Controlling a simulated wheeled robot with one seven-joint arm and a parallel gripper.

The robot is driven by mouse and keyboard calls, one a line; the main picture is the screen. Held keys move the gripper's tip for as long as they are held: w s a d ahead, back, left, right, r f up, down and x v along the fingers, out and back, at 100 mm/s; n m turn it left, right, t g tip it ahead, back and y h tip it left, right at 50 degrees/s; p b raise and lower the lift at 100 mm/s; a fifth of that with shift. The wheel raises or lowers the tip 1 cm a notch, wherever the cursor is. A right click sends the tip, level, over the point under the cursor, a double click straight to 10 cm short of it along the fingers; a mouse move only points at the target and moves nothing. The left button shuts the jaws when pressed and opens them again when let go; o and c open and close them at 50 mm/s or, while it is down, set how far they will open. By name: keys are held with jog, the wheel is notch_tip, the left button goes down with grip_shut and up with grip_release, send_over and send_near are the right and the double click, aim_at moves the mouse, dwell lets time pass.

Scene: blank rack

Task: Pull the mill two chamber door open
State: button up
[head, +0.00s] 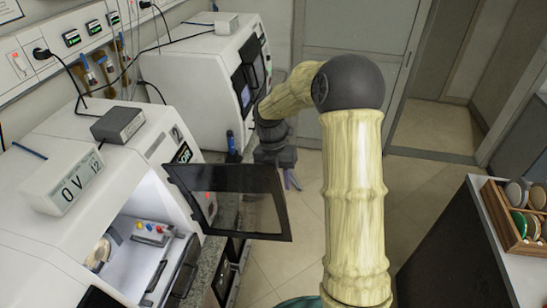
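The near white mill (110,165), with what looks like a 2 on its front corner, stands at left. Its chamber is open and lit, showing a round part and a small block with coloured knobs. Its dark-framed, see-through door (262,236) stands swung out to the right, over the bench edge and floor. My gripper (291,181) hangs just beyond the door's upper right corner, pointing down. Its fingers are small and partly hidden, so I cannot tell whether they are open, shut or touching the door.
A second white machine (195,85) with a dark front panel stands farther back. A small dark blue bottle (231,141) is between the machines. A wooden rack of discs (520,238) sits on a counter at right. The floor (425,180) between is clear.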

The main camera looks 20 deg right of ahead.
jog(key=b+v, duration=0.3)
jog(key=v, duration=1.4)
jog(key=shift+w+a, duration=0.2)
jog(key=shift+d+f, duration=0.1)
jog(key=shift+f, duration=0.1)
